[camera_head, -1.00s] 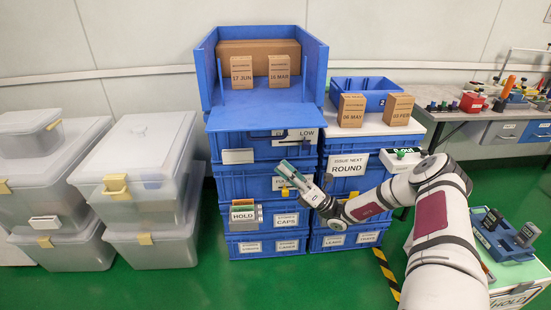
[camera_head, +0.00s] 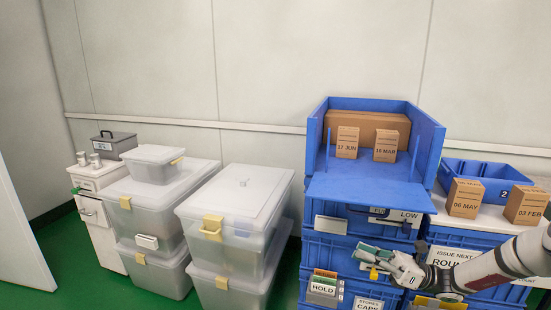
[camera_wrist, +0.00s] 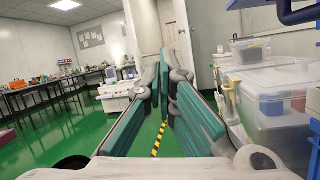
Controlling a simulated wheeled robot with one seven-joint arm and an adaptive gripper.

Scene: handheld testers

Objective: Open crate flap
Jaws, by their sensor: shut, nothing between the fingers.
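The top blue crate (camera_head: 428,150) stands on a stack of blue crates in the head view. Its front flap (camera_head: 365,192) is folded down and juts forward, so the crate front is open. Inside are a large brown carton (camera_head: 395,122) and two small cartons, 17 JUN (camera_head: 347,142) and 16 MAR (camera_head: 385,146). My gripper (camera_head: 362,256) is below the flap, in front of the lower crates, apart from the flap and pointing left. Its teal fingers also show in the wrist view (camera_wrist: 163,75), shut and empty. The flap cannot be made out in the wrist view.
Clear lidded bins (camera_head: 235,220) stand left of the stack, with a white cabinet (camera_head: 92,180) beyond. To the right, a blue tray (camera_head: 485,175) and cartons 06 MAY (camera_head: 464,198) and 03 FEB (camera_head: 525,205) sit on a lower top. Green floor (camera_wrist: 75,140) is open in the wrist view.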

